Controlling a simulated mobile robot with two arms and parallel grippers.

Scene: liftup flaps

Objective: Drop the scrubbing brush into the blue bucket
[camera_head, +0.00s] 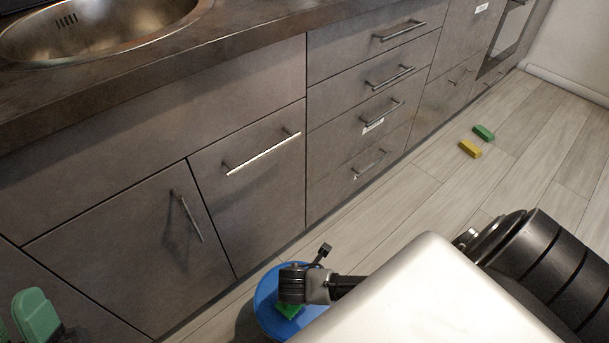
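The blue bucket (264,300) stands on the floor by the cabinet fronts, partly covered by my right arm. My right gripper (302,287) is over the bucket; its fingers are hidden beneath the wrist. A bright green patch (290,311) shows below it against the blue; I cannot tell whether it is a finger pad or a brush. A green block-shaped item (483,132) and a yellow one (469,148) lie on the floor at the right; I cannot tell whether either is the scrubbing brush. My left gripper (35,316) shows a green finger at the lower left, partly cut off.
Grey cabinets with bar handles run along the floor, including a drawer stack (365,110). A counter (250,30) with a metal sink (95,35) is above. The wooden floor (420,195) is clear between the bucket and the two small items.

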